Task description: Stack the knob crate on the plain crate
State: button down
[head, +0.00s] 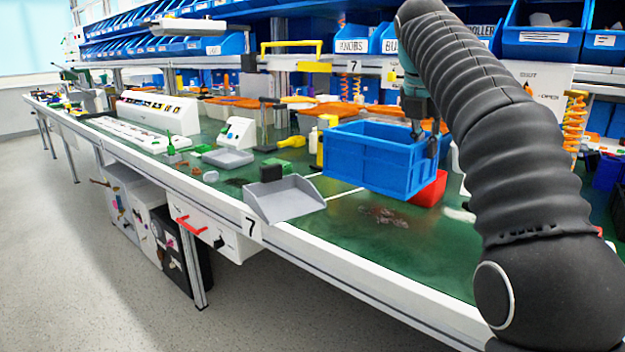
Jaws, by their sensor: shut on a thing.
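A large blue crate (372,165) is in the middle right of the head view, over the green bench. My gripper (428,146) is shut on its right-hand wall. The crate looks raised above the bench top and roughly level. I see no label on its visible sides, and its contents are hidden. A red crate or bin (431,189) shows below and behind the blue crate's right end. Most of it is hidden, so I cannot tell whether the two touch. Neither is clearly marked as the knob crate or plain crate.
A grey scoop-shaped tray (284,200) lies at the bench's front edge, left of the blue crate. A shallow grey tray (228,158) lies farther left. A blue bin labelled KNOBS (353,42) stands on the back shelf. The green bench top (400,235) in front is mostly clear.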

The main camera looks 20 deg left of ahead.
notch_tip(320, 180, down, 10)
jog(key=w+b, duration=0.1)
jog(key=shift+a+r, duration=0.15)
jog(key=shift+a, duration=0.05)
dwell(0.7)
jog(key=c, duration=1.2)
grip_release()
